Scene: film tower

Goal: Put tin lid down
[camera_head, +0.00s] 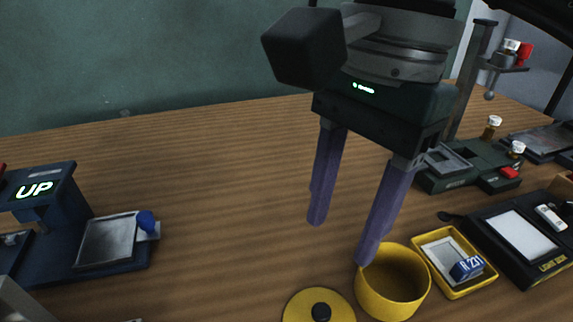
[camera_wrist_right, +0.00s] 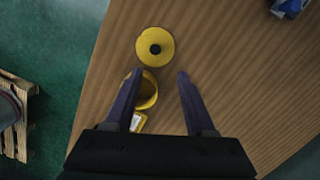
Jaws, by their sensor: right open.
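The yellow tin lid (camera_head: 319,306) with a black knob lies flat on the wooden table at the bottom of the head view. It also shows in the right wrist view (camera_wrist_right: 166,39), ahead of the fingertips. The open yellow tin (camera_head: 384,307) stands to its right and looks empty. The tin is partly hidden by a finger in the right wrist view (camera_wrist_right: 152,90). My right gripper (camera_head: 343,243) is open and empty, its purple fingers pointing down above the table. It holds nothing in the wrist view (camera_wrist_right: 159,74). My left gripper is not visible.
A light box (camera_head: 522,240) and a dark stand with small bottles (camera_head: 465,170) are farther right. A blue device marked UP (camera_head: 45,205) stands left. The middle table is clear.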

